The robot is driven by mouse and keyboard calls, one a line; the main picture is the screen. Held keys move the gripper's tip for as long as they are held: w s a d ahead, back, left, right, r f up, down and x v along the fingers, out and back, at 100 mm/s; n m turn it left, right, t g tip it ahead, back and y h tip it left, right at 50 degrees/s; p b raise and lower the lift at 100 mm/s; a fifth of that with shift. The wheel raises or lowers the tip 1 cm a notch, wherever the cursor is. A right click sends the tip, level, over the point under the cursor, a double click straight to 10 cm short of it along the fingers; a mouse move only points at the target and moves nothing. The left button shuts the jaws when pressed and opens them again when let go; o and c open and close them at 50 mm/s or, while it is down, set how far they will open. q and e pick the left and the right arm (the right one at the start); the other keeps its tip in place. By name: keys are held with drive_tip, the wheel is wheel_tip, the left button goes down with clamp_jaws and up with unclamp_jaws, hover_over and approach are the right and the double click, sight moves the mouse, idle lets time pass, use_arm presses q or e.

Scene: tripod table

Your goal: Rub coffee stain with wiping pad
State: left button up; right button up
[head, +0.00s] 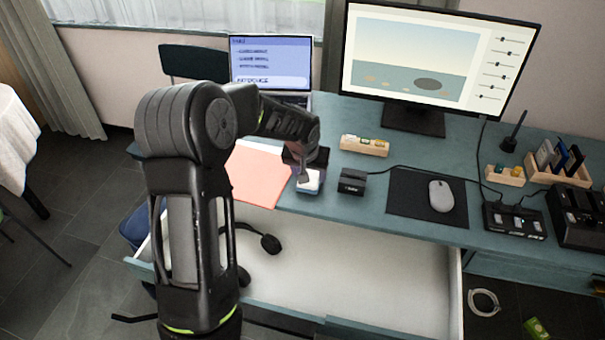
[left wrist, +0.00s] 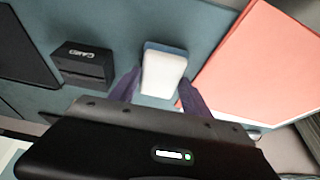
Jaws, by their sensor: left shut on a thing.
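The wiping pad (head: 309,184) is a small white block with a blue layer. It is at the desk's front part, right of the pink folder; it also shows in the left wrist view (left wrist: 163,75). My left gripper (head: 306,170) reaches down over the pad and is shut on it, with one finger on each side in the left wrist view (left wrist: 160,92). The pad is at or just above the desk top (head: 320,208); I cannot tell whether it touches. I cannot make out a coffee stain; the pad and gripper cover part of the desk there. My right gripper is out of view.
A black card box (head: 352,182) stands close right of the pad. The pink folder (head: 262,178) lies left. Behind are a wooden tray (head: 364,146), laptop (head: 270,62) and monitor (head: 425,55). A mouse (head: 440,196) lies on a dark mat (head: 405,197). An open drawer (head: 370,275) juts out in front.

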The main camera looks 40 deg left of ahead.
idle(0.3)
use_arm(q)
drive_tip(key=shift+w+d+f+b, duration=0.1)
drive_tip(key=shift+w+d+b, duration=0.15)
drive_tip(key=shift+d, duration=0.25)
drive_tip(key=shift+w+d+f+b, duration=0.1)
drive_tip(key=shift+d+b, duration=0.25)
drive_tip(key=shift+d, duration=0.2)
drive_tip(key=shift+w+d+b, duration=0.2)
drive_tip(key=shift+d+b, duration=0.1)
drive_tip(key=shift+d, duration=0.2)
drive_tip(key=shift+w+d, duration=0.1)
drive_tip(key=shift+d, duration=0.2)
drive_tip(key=shift+f+b, duration=0.1)
drive_tip(key=shift+b, duration=0.3)
drive_tip(key=shift+s+a, duration=0.3)
drive_tip(key=shift+a, duration=0.55)
drive_tip(key=shift+s+a, duration=0.3)
drive_tip(key=shift+a, duration=0.65)
